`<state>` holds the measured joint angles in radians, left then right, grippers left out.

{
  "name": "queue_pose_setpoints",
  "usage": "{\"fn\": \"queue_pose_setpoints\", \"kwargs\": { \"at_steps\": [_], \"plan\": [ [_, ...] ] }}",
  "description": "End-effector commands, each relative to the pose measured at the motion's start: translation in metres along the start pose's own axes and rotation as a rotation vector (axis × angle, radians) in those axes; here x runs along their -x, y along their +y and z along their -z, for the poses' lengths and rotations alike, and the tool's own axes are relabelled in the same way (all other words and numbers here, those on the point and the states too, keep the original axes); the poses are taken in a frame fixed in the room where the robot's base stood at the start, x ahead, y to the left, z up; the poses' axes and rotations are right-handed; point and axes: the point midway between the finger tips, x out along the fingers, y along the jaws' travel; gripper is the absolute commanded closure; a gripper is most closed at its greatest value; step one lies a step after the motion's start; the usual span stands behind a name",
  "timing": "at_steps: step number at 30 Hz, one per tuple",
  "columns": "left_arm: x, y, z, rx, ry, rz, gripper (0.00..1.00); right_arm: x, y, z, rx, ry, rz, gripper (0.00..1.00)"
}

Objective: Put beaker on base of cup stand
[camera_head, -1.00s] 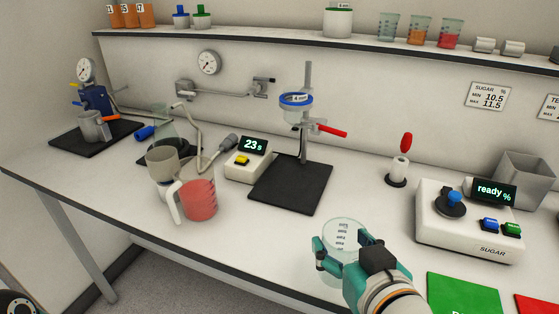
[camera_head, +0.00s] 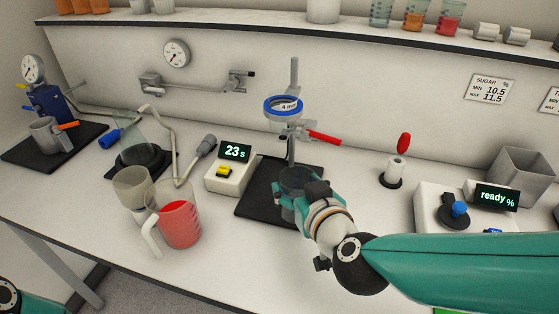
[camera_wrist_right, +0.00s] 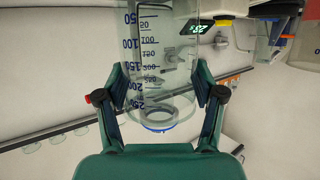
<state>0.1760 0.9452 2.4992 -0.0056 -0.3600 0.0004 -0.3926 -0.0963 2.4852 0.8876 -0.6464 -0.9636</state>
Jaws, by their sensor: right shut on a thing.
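The clear beaker (camera_head: 296,180) is in my right gripper (camera_head: 297,200), over the black base (camera_head: 252,205) of the cup stand, below the stand's cup. My gripper and wrist partly hide it, and I cannot tell whether its bottom touches the base. The cup stand has an upright post (camera_head: 293,75), a blue-rimmed cup (camera_head: 283,106) and a red handle (camera_head: 324,138). My left gripper is out of view.
A timer (camera_head: 232,170) reading 23 stands left of the base. A jug of red juice (camera_head: 178,222) and a grey cup (camera_head: 132,186) stand further left. A red-handled tool (camera_head: 396,165) and the sugar meter (camera_head: 432,205) are to the right.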

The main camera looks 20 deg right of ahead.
Motion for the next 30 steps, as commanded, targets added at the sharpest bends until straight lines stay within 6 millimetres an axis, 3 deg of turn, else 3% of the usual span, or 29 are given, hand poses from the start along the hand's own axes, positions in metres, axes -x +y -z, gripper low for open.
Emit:
{"fn": "queue_pose_setpoints", "kwargs": {
  "at_steps": [3,10,19,24,30],
  "plan": [
    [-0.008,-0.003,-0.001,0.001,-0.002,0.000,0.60,-0.033,0.001,0.006,-0.001,-0.004,-0.003,0.74],
    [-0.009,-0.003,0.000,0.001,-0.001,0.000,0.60,-0.077,0.001,0.025,0.000,-0.001,-0.003,0.74],
    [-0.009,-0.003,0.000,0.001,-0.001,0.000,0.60,-0.098,0.002,0.032,0.000,-0.001,-0.004,0.75],
    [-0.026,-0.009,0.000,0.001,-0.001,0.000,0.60,-0.106,0.002,0.003,0.001,-0.003,-0.003,0.74],
    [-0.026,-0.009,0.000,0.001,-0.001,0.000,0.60,-0.107,0.002,0.000,-0.001,0.001,-0.004,0.75]
  ]
}}
